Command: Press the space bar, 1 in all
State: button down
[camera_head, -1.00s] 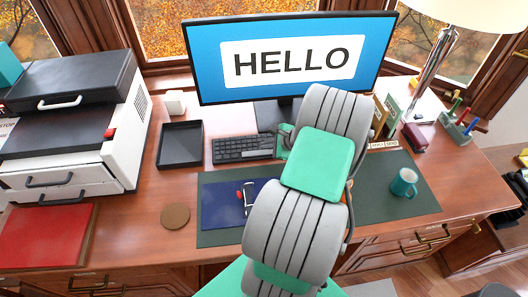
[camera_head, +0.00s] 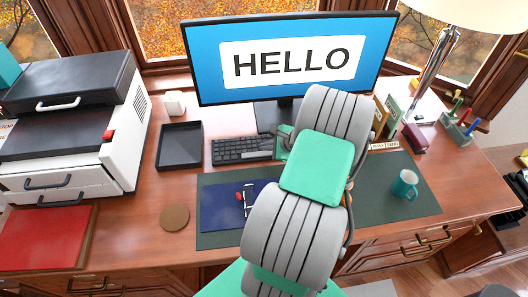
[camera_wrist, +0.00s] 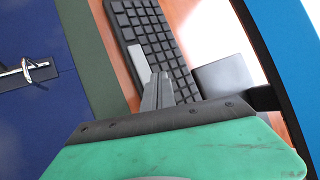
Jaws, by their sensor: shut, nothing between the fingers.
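The black keyboard (camera_head: 236,151) lies on the desk below the monitor, its right end near my gripper. In the wrist view the keyboard (camera_wrist: 160,40) runs diagonally, and a long pale grey key, the space bar (camera_wrist: 138,63), shows along its edge facing the green mat. My gripper (camera_wrist: 158,78) is shut and empty, its fingertips over the keyboard's near edge, close beside the space bar. Whether they touch a key cannot be told. In the head view my gripper (camera_head: 269,138) is partly hidden by my arm. The monitor (camera_head: 290,60) reads HELLO.
A blue folder (camera_head: 226,212) lies on the green desk mat (camera_head: 212,238). A black tray (camera_head: 180,146) and a round coaster (camera_head: 174,217) are to the left. A teal mug (camera_head: 404,184) stands on the right. The white printer (camera_head: 120,150) fills the far left.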

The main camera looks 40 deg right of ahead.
aim_at(266, 155)
jog(key=shift+w+d, duration=0.1)
dwell(0.5)
jog(key=shift+f, duration=0.1)
jog(key=shift+f, duration=0.35)
jog(key=shift+f+b, duration=0.4)
dwell(0.4)
dwell(0.3)
jog(key=shift+r+p, duration=0.8)
jog(key=shift+r, duration=0.05)
jog(key=shift+r+p, duration=2.15)
jog(key=shift+r, duration=0.35)
